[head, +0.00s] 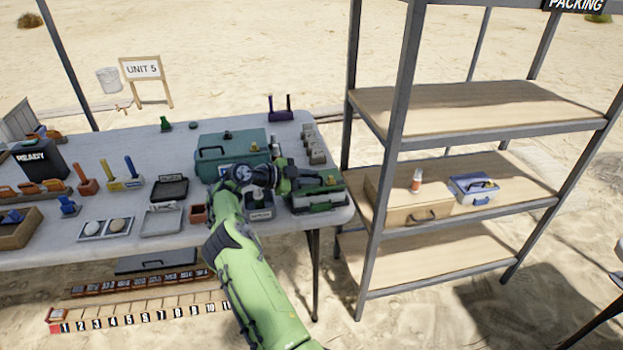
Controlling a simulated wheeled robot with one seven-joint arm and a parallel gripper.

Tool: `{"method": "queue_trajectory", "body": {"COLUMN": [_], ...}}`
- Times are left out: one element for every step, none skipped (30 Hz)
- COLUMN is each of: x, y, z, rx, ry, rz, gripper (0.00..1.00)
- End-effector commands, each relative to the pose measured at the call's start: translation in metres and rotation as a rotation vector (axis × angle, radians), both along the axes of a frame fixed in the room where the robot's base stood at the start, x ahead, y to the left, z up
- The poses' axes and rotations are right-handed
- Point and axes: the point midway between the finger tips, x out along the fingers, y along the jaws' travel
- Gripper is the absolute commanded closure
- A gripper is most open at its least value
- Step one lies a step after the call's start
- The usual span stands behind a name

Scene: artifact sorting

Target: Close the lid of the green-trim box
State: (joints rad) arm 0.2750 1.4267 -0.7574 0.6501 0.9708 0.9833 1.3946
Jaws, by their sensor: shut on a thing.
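The green-trim box (318,203) stands at the right end of the table, a pale box with a green band and a dark top. Its lid (322,181) seems to be the dark green top part, but its exact angle is too small to tell. My gripper (293,181) reaches in from the left at the box's top and is shut on what looks like the lid's edge. The dark wrist hides the box's left side and the contact.
A teal case (232,146) stands just behind my wrist. Small grey blocks (312,145) line the table's right edge. The left table is crowded.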

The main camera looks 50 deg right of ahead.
Motion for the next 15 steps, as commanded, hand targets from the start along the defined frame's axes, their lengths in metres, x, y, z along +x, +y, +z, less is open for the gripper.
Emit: {"method": "queue_trajectory", "body": {"x": [0.0005, 0.0007, 0.0008, 0.0010, 0.0010, 0.0010, 0.0011, 0.0010, 0.0010, 0.0010, 0.0010, 0.0010, 0.0011, 0.0010, 0.0010], "y": [-0.0003, -0.0003, -0.0005, -0.0005, -0.0005, -0.0006, -0.0006, -0.0005, -0.0005, -0.0006, -0.0005, -0.0005, -0.0005, -0.0005, -0.0005], "z": [-0.0021, -0.0022, -0.0023, -0.0023, -0.0023, -0.0023, -0.0023, -0.0023, -0.0023, -0.0023, -0.0023, -0.0023, -0.0022, -0.0021, -0.0021], "rx": [0.003, 0.003, 0.003, 0.003, 0.003, 0.003, 0.003, 0.003, 0.003, 0.003, 0.003, 0.003, 0.003, 0.003, 0.003], "ry": [0.003, 0.003, 0.003, 0.003, 0.003, 0.003, 0.003, 0.003, 0.003, 0.003, 0.003, 0.003, 0.003, 0.003, 0.003], "rz": [0.001, 0.001, 0.001, 0.001, 0.001, 0.001, 0.001, 0.001, 0.001, 0.001, 0.001, 0.001, 0.001, 0.001, 0.001], "gripper": [1.00, 1.00, 1.00, 1.00, 1.00, 1.00, 1.00, 1.00, 1.00, 1.00, 1.00, 1.00, 1.00, 1.00, 0.81]}}
